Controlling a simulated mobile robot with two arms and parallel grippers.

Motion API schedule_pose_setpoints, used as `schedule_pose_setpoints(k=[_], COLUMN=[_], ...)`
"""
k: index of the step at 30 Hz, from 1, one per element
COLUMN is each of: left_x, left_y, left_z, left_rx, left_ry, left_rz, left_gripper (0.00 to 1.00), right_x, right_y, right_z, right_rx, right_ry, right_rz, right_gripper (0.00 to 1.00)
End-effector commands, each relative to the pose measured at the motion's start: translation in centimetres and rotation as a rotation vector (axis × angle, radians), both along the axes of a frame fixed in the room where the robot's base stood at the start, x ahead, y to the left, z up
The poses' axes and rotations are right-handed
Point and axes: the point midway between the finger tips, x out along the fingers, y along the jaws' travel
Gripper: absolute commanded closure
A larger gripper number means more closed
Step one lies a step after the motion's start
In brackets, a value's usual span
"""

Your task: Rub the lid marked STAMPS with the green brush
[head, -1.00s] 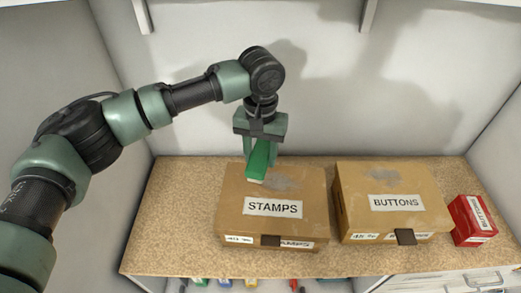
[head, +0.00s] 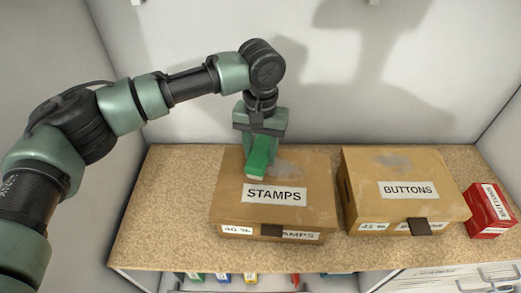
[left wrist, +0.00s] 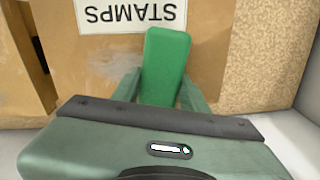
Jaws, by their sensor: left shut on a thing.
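The STAMPS box (head: 225,200) is a brown cardboard box with a closed lid and a white label, standing left of centre on the shelf in the head view. A grey dusty smudge (head: 288,169) lies on its lid behind the label. My left gripper (head: 262,150) is shut on the green brush (head: 259,160), at the back left part of that lid. The brush's pale lower end is at the lid; whether it touches I cannot tell. In the left wrist view the green brush (left wrist: 167,62) sits between the fingers beside the upside-down STAMPS label (left wrist: 130,14). My right gripper is not in view.
A brown BUTTONS box (head: 365,207), also with a grey smudge, stands just right of the STAMPS box. A red box (head: 489,212) is at the far right. The speckled shelf (head: 150,225) is bare on the left. White walls close the back and sides.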

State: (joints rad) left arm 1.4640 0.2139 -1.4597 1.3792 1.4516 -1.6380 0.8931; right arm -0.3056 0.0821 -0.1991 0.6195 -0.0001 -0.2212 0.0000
Motion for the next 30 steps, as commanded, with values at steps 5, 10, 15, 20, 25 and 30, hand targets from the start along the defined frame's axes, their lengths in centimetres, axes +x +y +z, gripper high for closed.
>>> schedule_pose_setpoints(k=[5, 10, 15, 20, 25, 30], left_x=[0.0, 0.0, 0.0, 0.0, 0.0, 0.0], left_y=[0.0, 0.0, 0.0, 0.0, 0.0, 0.0], left_z=[0.0, -0.1, -0.4, -0.7, -1.1, -1.4], left_rx=[0.0, 0.0, -0.001, -0.001, -0.001, -0.001], left_ry=[0.0, 0.0, 0.0, 0.0, 0.001, 0.0], left_rz=[0.0, 0.0, 0.0, 0.0, 0.0, 0.0], left_gripper=[0.89, 0.89, 0.89, 0.89, 0.89, 0.89], right_x=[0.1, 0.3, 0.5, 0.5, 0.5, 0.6], right_y=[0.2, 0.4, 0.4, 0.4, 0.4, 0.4], right_z=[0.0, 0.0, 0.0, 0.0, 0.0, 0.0], right_rx=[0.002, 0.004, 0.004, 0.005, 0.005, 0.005], right_ry=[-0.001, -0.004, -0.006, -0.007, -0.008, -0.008], right_rz=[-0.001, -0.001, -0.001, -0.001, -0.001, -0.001], right_gripper=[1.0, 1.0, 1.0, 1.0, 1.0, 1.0])
